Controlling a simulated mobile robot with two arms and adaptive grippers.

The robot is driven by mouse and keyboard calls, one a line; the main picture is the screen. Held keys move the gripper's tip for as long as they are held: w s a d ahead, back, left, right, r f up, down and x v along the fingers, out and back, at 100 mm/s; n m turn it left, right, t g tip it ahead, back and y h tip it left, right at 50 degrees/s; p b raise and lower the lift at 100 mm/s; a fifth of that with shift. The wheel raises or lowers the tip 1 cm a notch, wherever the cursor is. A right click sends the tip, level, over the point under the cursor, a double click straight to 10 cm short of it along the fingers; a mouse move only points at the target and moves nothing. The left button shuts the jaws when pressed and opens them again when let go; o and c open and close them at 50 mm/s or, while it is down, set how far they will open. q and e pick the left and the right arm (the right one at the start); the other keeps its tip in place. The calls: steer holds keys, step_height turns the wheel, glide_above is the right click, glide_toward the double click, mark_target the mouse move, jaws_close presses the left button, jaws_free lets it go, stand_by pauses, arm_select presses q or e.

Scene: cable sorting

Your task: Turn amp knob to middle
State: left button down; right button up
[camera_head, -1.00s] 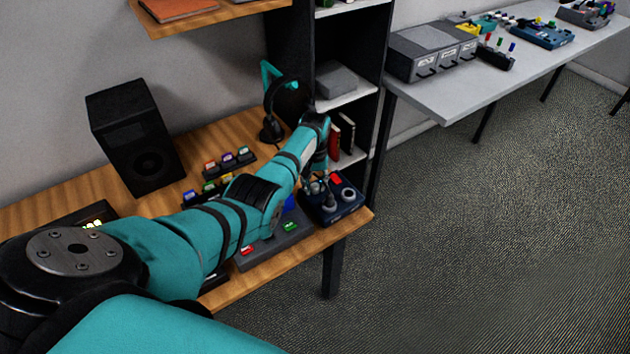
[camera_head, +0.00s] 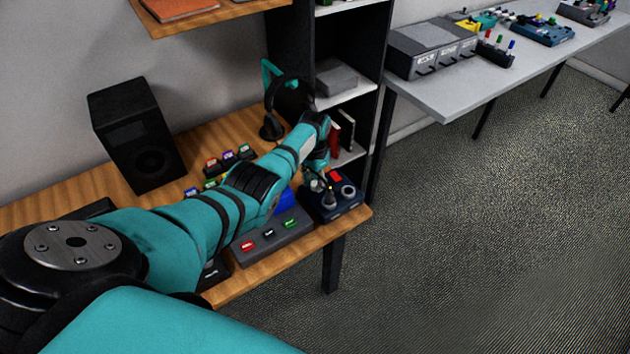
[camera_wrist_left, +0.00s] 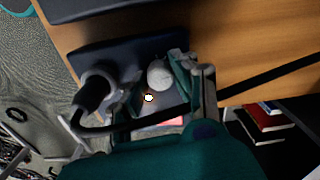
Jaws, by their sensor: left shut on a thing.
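The amp (camera_head: 346,205) is a dark blue box at the right end of the wooden desk. It has a red patch on top and round grey fittings. In the left wrist view, a pale round knob (camera_wrist_left: 158,73) stands on the amp's dark face. My left gripper (camera_head: 326,185) reaches down over the amp from the left. In the wrist view its fingers (camera_wrist_left: 160,88) lie on both sides of the knob, shut on it. The fingers hide part of the knob, and I cannot read its angle. My right gripper is not in view.
A black plug with a cable (camera_wrist_left: 92,92) sits in a grey fitting beside the knob, close to one finger. A grey block with coloured switches (camera_head: 270,235) lies left of the amp. A headphone stand (camera_head: 270,125) and a black speaker (camera_head: 135,135) stand behind.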

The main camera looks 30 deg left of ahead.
mark_target(315, 183)
arm_select(q)
steer(key=shift+m, duration=0.5)
steer(key=c, duration=1)
jaws_free()
steer(key=shift+r, duration=0.15)
step_height(315, 183, up, 12)
steer(key=shift+f, duration=0.1)
